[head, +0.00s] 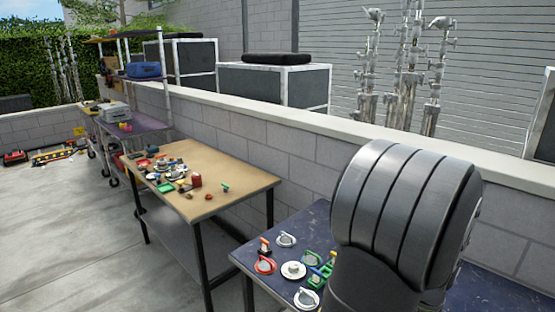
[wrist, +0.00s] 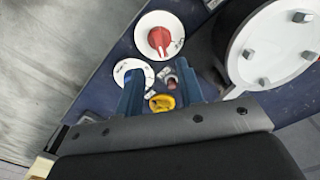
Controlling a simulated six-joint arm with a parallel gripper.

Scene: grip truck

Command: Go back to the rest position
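In the wrist view my gripper (wrist: 160,72) shows two blue fingers spread apart, with nothing clasped between them. It points down over the dark blue table (wrist: 205,42). A yellow piece (wrist: 162,102) and a small grey and red piece (wrist: 171,80) show in the gap between the fingers, and appear to lie on the table below. A white disc (wrist: 126,68) is partly hidden behind the left finger. A white disc with a red knob (wrist: 158,36) lies beyond the fingertips. In the head view my arm hides the gripper.
A wooden table (head: 235,172) with several small parts stands farther left. A block wall (head: 290,145) runs behind both tables. Open concrete floor (head: 80,220) lies left.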

